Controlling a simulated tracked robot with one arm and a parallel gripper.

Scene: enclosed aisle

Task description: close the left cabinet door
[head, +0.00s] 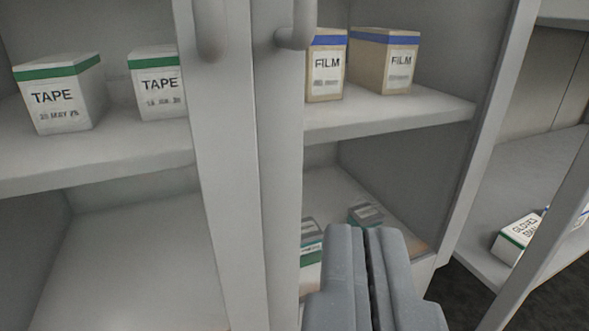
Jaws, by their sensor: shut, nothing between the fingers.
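Two pale grey upright panels stand side by side in the middle of the view, seen nearly edge-on. The left panel (222,170) has a grey handle (211,30) at its top. The right panel (279,170) has a curved handle (299,28) sticking out to the right. They look like cabinet doors standing open; I cannot tell for certain which is the left cabinet door, and their hinges are hidden. My gripper (358,236) is shut and empty at the bottom, just right of the right panel's lower part. I cannot tell whether it touches the panel.
TAPE boxes (62,95) stand on the left shelf (100,157). FILM boxes (385,62) stand on the right shelf (400,118), with small boxes (311,242) below. Further right, a low shelf (478,262) holds a GLOVES box (518,238) behind a slanting grey panel (550,240). Dark floor (455,295) shows between.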

